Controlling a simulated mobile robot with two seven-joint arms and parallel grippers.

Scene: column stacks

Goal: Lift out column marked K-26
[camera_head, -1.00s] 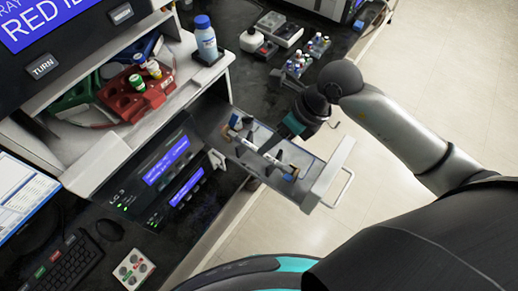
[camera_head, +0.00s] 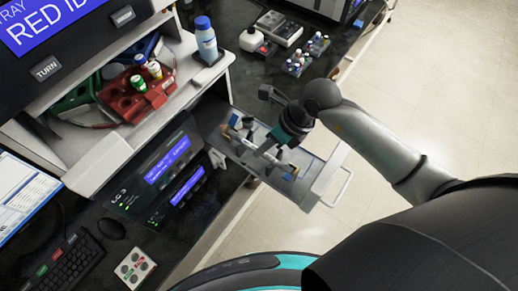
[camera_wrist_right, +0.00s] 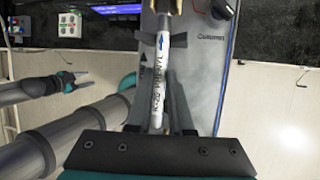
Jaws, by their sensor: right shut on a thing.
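A thin white column (camera_wrist_right: 157,88) with a black label, which reads like K-26 PHENYL, and a blue arrow runs lengthwise in the right wrist view. My right gripper (camera_head: 265,150) is over the open drawer (camera_head: 324,178) in the head view and shut on the column near its middle. In the head view the column (camera_head: 291,170) is largely covered by the gripper and dark holders. I cannot tell whether it is clear of the holders. My left gripper (camera_wrist_right: 74,82) shows only in the right wrist view, off to the side, empty with fingers apart.
The drawer sticks out from the white instrument (camera_head: 105,152) past the bench edge. A blue-capped bottle (camera_head: 206,42) and a red rack (camera_head: 135,95) stand on the shelf. Small vials (camera_head: 308,55) are on the bench behind. Open floor lies to the right.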

